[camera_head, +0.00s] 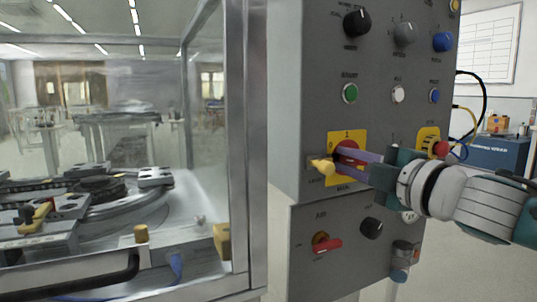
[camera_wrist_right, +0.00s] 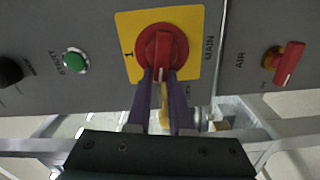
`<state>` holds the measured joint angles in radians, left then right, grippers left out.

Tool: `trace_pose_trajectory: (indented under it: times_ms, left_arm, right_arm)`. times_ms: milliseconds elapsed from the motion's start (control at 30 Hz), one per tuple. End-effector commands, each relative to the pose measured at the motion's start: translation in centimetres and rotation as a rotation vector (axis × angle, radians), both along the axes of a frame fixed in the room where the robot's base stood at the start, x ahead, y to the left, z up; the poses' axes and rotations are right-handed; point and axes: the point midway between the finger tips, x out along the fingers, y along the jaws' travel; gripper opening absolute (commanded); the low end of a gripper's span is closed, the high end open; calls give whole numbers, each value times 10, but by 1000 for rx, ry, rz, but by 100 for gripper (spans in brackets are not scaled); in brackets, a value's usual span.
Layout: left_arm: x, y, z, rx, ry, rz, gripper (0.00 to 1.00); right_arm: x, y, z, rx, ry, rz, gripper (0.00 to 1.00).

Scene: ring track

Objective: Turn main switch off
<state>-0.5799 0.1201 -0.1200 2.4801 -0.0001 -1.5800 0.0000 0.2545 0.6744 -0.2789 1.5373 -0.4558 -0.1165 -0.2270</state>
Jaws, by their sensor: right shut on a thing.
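The main switch is a red rotary knob (camera_head: 347,150) on a yellow plate (camera_head: 359,136) on the grey control panel. In the wrist view the red knob (camera_wrist_right: 164,45) is seen close up, with the mark 1 at the left of its plate and MAIN beside it. Its handle points down in that view, at about a right angle to the 1. My right gripper (camera_wrist_right: 160,82) has its purple fingers on either side of the handle and is shut on it. The right gripper (camera_head: 350,159) reaches the switch from the right in the head view. My left gripper is out of view.
A yellow lock (camera_head: 321,166) sits just left of the switch. A green START button (camera_head: 350,93) is above, and a red AIR handle (camera_head: 327,245) is below. A red emergency button (camera_head: 441,148) is at right. A glazed, metal-framed machine (camera_head: 246,130) stands close on the left.

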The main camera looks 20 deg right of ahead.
Motion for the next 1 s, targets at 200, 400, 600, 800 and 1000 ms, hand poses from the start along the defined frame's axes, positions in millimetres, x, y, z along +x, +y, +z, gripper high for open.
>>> trace_pose_trajectory:
  times_ms: [200,400,600,800,1000]
  left_arm:
    - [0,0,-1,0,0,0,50]
    - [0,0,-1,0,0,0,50]
    - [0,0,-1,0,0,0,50]
    - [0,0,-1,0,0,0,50]
    - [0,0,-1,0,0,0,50]
  right_arm:
    - [0,-6,-9,-119,5,-19,0]
    - [0,-7,-9,-178,0,-20,0]
    - [0,-7,-9,-197,-3,-22,0]
    - [0,-8,-8,-200,-4,-22,0]
    - [0,-8,-8,-201,-5,-23,27]
